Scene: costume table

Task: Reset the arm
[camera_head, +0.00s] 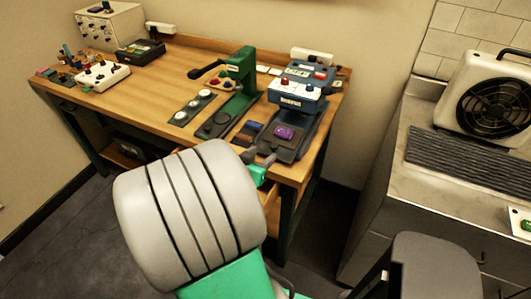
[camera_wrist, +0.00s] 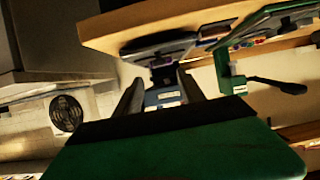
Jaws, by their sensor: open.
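My arm, grey and green, rises from the bottom of the head view toward the table (camera_head: 155,85). My gripper (camera_head: 259,158) is at the table's front right edge, just in front of a dark tray (camera_head: 292,150) with a purple item (camera_head: 284,132) on it. In the wrist view my gripper (camera_wrist: 160,84) has its two dark fingers apart, with nothing held between them. A blue machine (camera_wrist: 165,98) shows beyond the gap. The wrist picture looks upside down. My arm hides part of the table's front edge.
A green press (camera_head: 243,72) with a black lever and a blue-and-white machine (camera_head: 298,88) stand on the table's right half. A white control box (camera_head: 103,76) is at left. A counter with a fan heater (camera_head: 485,95) stands right; a grey seat (camera_head: 435,265) is below.

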